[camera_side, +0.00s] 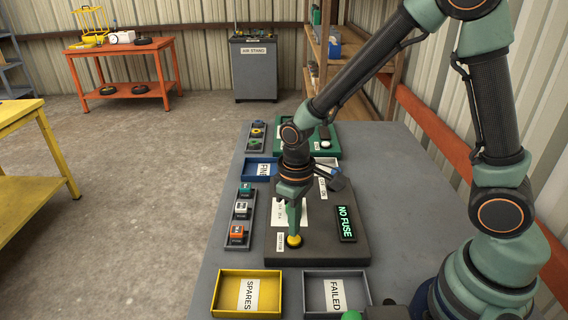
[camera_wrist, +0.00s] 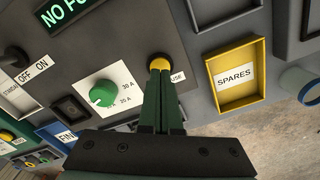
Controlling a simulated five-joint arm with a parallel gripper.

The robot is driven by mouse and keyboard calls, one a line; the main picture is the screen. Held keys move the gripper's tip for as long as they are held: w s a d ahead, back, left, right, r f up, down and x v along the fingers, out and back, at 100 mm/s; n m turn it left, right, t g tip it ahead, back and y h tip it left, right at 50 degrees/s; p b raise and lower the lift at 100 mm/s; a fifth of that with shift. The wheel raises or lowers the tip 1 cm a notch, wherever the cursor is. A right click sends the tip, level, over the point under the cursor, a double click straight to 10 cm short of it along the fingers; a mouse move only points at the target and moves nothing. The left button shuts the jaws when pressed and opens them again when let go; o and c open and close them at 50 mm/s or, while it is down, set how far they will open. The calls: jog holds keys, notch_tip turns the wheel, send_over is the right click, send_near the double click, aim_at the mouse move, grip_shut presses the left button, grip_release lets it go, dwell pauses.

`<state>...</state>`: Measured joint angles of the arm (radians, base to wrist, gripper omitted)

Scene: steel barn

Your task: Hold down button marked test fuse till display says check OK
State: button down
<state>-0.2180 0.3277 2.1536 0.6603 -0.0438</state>
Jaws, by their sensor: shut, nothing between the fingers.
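My gripper (camera_side: 294,231) points down with its fingers shut and nothing between them. Its tips are at the round yellow button (camera_side: 294,241) on the dark test panel (camera_side: 334,257), and seem to touch its top. In the wrist view the closed fingertips (camera_wrist: 160,70) meet the yellow button (camera_wrist: 160,58) and cover part of it. The button's label (camera_wrist: 177,76) is partly hidden; only "USE" reads there. The display (camera_side: 345,224) shows "NO FUSE" in green letters; it is cut off in the wrist view (camera_wrist: 66,8). Whether the button is pressed in, I cannot tell.
A green knob (camera_wrist: 103,93) marked 20 A and 30 A and an ON/OFF switch (camera_wrist: 16,59) are on the panel. A yellow SPARES tray (camera_side: 224,294) and a grey FAILED tray (camera_side: 313,291) sit in front. A rack of coloured fuses (camera_side: 240,218) lies left.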

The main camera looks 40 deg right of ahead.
jog(key=shift+f, duration=0.95)
dwell(0.9)
jog(key=shift+r, duration=0.1)
dwell(2.0)
jog(key=shift+r, duration=3.45)
jog(key=s+d+r+m+t, duration=0.1)
jog(key=s+d+r+t, duration=0.1)
jog(key=r, duration=0.4)
jog(key=s+d+r+m+t, duration=0.2)
jog(key=s+d+r+t, duration=0.1)
jog(key=d+r, duration=0.2)
notch_tip(320, 180, up, 3)
jog(key=shift+s+d+f+t, duration=0.2)
jog(key=shift+s+d+t, duration=0.1)
jog(key=shift+s, duration=0.05)
